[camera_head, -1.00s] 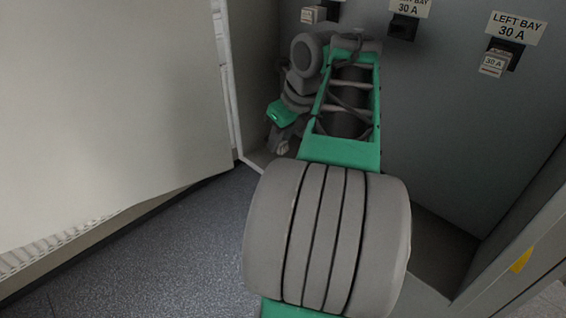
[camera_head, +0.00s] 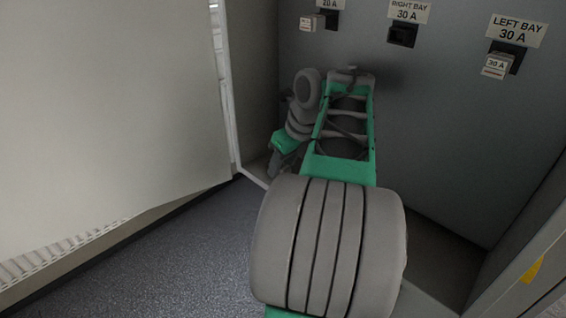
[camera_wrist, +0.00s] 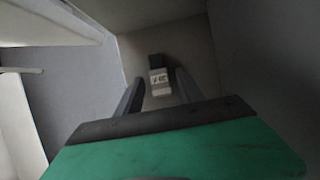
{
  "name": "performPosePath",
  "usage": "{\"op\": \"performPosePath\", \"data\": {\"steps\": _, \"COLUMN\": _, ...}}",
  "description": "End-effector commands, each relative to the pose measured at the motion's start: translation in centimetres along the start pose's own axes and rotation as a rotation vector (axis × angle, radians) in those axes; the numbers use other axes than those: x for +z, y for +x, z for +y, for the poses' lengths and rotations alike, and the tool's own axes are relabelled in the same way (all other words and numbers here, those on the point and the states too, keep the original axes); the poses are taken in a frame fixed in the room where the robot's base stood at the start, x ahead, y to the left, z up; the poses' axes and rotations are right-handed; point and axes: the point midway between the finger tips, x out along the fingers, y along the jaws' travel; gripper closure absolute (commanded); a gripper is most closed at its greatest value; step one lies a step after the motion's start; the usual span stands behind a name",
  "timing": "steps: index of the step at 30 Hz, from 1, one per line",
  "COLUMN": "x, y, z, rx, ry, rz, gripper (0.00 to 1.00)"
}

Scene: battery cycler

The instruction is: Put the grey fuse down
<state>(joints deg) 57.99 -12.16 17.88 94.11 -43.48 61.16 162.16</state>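The grey fuse (camera_wrist: 159,82), a small block with a pale printed label and a dark end, shows in the wrist view between the two fingers of my gripper (camera_wrist: 158,78). Gaps show between the fuse and each finger, so my gripper looks open around it. The fuse appears to be at the cabinet floor (camera_wrist: 190,50); exact contact is hard to tell. In the head view my gripper (camera_head: 274,164) points down low at the cabinet's left inner corner, and I cannot make out the fuse there.
On the back panel are a 20 A holder with a fuse (camera_head: 310,23), the empty RIGHT BAY 30 A holder (camera_head: 402,35), and the LEFT BAY holder with a 30 A fuse (camera_head: 496,65). A large pale door panel (camera_head: 100,110) stands at left. The cabinet's right side is clear.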

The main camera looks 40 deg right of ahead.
Motion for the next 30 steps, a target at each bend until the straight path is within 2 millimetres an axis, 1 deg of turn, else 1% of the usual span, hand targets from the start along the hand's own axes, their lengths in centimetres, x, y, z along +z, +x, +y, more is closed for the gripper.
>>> {"op": "performPosePath", "data": {"steps": 7, "x": 0.0, "y": -0.1, "z": 0.0, "rx": 0.000, "ry": 0.000, "rz": 0.000, "gripper": 0.54}}
{"op": "performPosePath", "data": {"steps": 9, "x": 0.1, "y": -0.6, "z": -0.1, "rx": -0.002, "ry": 0.000, "rz": 0.000, "gripper": 0.54}}
{"op": "performPosePath", "data": {"steps": 11, "x": 0.3, "y": -1.6, "z": -0.1, "rx": -0.002, "ry": -0.001, "rz": -0.001, "gripper": 0.54}}
{"op": "performPosePath", "data": {"steps": 13, "x": 0.3, "y": -3.2, "z": -0.1, "rx": -0.003, "ry": 0.001, "rz": -0.001, "gripper": 0.54}}
{"op": "performPosePath", "data": {"steps": 18, "x": 0.4, "y": -8.0, "z": -0.1, "rx": -0.003, "ry": 0.002, "rz": -0.001, "gripper": 0.54}}
{"op": "performPosePath", "data": {"steps": 21, "x": 0.4, "y": -10.3, "z": -0.1, "rx": -0.002, "ry": 0.001, "rz": 0.001, "gripper": 0.54}}
{"op": "performPosePath", "data": {"steps": 25, "x": 0.3, "y": -12.1, "z": 0.0, "rx": 0.000, "ry": 0.002, "rz": 0.001, "gripper": 0.54}}
{"op": "performPosePath", "data": {"steps": 27, "x": 0.2, "y": -12.4, "z": 0.0, "rx": 0.000, "ry": 0.001, "rz": 0.001, "gripper": 0.54}}
{"op": "performPosePath", "data": {"steps": 30, "x": 0.2, "y": -12.3, "z": 0.2, "rx": 0.002, "ry": -0.010, "rz": 0.000, "gripper": 0.54}}
